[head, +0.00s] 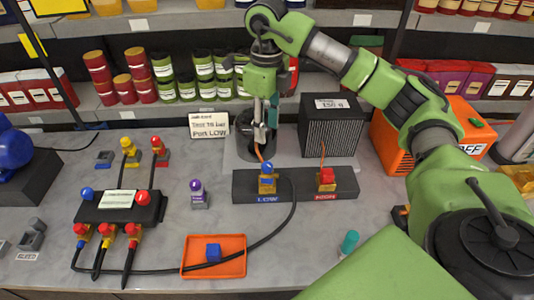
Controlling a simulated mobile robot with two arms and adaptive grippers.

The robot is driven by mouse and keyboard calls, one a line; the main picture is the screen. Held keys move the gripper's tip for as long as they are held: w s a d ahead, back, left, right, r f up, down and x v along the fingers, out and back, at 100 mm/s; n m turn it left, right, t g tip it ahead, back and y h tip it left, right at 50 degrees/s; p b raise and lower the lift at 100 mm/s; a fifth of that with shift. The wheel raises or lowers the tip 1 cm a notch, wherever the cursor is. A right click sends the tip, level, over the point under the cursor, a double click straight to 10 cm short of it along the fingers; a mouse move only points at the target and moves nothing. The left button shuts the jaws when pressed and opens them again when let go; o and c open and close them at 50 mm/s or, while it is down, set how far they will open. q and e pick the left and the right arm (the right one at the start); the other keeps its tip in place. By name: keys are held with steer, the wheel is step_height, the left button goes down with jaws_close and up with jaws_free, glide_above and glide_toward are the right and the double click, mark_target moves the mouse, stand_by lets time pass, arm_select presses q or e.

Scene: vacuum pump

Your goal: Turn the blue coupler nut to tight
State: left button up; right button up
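A blue-topped brass fitting (267,180) stands upright on the port marked LOW, on a dark block (245,186). Another blue piece (213,252) sits in an orange tray (239,271) at the front. I cannot tell which blue piece is the coupler nut. My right gripper (264,133) points down just behind and above the LOW fitting, apart from it. Its fingers are seen edge-on, so its opening is unclear. My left gripper is out of view.
A red-topped fitting (327,180) stands right of the LOW port. The manifold (120,207) has several valves and hoses. A purple-topped bottle (197,194) stands mid-table. A dark finned box (330,132) and an orange machine (463,120) are behind. A teal-capped item (349,241) lies in front.

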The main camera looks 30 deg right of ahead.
mark_target(267, 165)
step_height(267, 165, down, 12)
steer(key=n+p, duration=0.3)
steer(key=p, duration=0.2)
steer(key=shift+f+n, duration=0.1)
steer(key=shift+n, duration=0.2)
steer(key=shift+f, duration=0.5)
jaws_close()
